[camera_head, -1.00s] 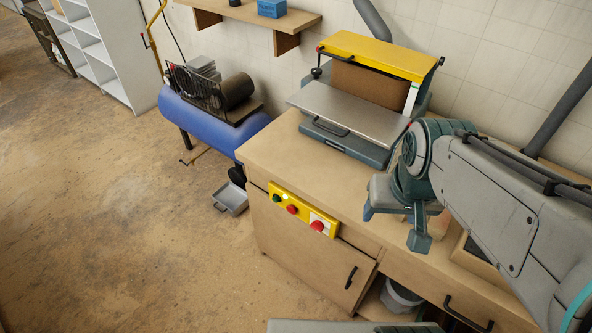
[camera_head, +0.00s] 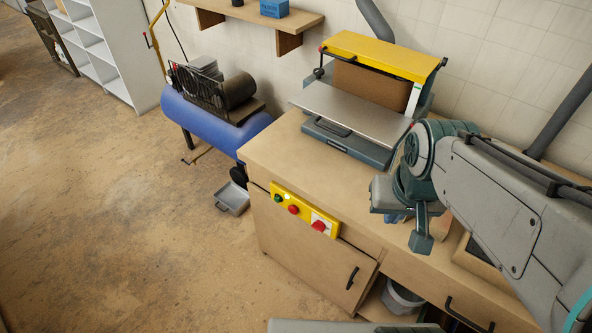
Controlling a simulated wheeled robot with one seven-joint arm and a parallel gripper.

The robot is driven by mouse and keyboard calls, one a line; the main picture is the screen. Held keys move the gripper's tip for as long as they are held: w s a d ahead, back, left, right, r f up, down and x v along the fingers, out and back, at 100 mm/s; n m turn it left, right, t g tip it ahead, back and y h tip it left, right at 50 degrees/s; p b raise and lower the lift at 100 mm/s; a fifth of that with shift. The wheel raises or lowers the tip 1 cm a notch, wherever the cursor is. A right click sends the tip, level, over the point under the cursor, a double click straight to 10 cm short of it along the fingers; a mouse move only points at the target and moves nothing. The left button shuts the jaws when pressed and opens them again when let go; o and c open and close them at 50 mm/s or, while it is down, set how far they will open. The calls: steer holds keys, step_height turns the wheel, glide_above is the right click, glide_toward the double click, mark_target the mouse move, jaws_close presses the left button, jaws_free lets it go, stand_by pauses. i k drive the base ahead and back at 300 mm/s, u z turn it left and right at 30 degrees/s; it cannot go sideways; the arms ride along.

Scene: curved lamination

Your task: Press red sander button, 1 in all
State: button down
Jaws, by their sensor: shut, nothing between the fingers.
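A yellow control panel (camera_head: 304,209) is on the front of the wooden cabinet, just under the worktop edge. It carries a green button (camera_head: 278,198), a small red button (camera_head: 293,210) and a larger red button (camera_head: 318,226) on a white square. All three are in plain view with nothing touching them. The sander (camera_head: 372,86), with a yellow top and a flat metal table, stands on the worktop behind. My gripper (camera_head: 394,217) is shut and empty, over the worktop to the right of the panel and apart from it. Its fingers are mostly hidden by the wrist.
The wooden worktop (camera_head: 281,152) lies between the sander and the panel. A black cabinet handle (camera_head: 352,278) sticks out below the panel. A blue compressor (camera_head: 214,125) and a grey dustpan (camera_head: 232,198) are to the left. The floor (camera_head: 120,230) before the cabinet is clear.

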mark_target(294, 208)
steer(key=z, duration=1.6)
steer(key=k, duration=0.95)
steer(key=u, duration=1.65)
